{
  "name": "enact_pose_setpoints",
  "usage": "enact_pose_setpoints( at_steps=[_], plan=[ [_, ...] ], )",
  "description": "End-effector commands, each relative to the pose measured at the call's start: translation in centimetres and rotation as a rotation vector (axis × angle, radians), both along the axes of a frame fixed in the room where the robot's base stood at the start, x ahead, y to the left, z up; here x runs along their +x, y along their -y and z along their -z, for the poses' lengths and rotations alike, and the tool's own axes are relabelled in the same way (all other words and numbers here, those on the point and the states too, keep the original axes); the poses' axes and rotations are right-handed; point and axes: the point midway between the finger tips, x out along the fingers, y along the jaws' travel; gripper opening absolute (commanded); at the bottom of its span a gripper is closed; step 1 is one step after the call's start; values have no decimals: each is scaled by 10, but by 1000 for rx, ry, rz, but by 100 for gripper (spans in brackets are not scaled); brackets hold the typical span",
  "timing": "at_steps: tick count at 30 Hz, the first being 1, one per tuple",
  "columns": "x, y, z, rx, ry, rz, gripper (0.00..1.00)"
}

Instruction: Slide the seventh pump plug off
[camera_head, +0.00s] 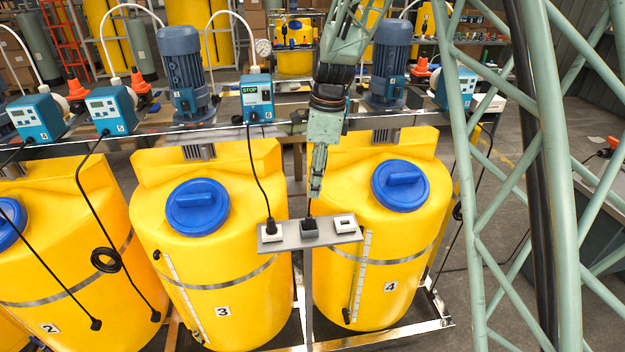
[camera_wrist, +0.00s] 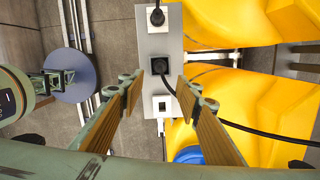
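A grey socket strip (camera_head: 290,241) stands on a post between the yellow tanks 3 and 4. Its middle socket is dark and holds a black plug (camera_head: 309,226); this plug shows in the wrist view (camera_wrist: 162,66) with a black cable running to the right. The left socket is white with another black plug (camera_head: 270,226), also in the wrist view (camera_wrist: 157,17). The right white socket (camera_head: 345,225) has no plug or cable. My gripper (camera_head: 316,192) points down just above the middle socket. In the wrist view its fingers (camera_wrist: 162,88) are apart and empty, near the middle plug. No pump number seven is readable.
Blue pump units (camera_head: 257,98) stand on the rail behind the tanks, one reading STOP. Two black cables with free ends (camera_head: 155,315) hang over the left tanks. Blue tank lids (camera_head: 197,206) flank the strip. A green lattice frame fills the right side.

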Motion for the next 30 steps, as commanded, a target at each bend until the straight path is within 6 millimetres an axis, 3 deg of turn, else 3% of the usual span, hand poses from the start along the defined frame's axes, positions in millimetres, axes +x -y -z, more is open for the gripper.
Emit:
enact_pose_setpoints(
  at_steps=[17, 30],
  plan=[
    [1, -1, 4, 0, -2, 5, 32],
    [0, -5, 40, -1, -3, 4, 32]
  ],
)
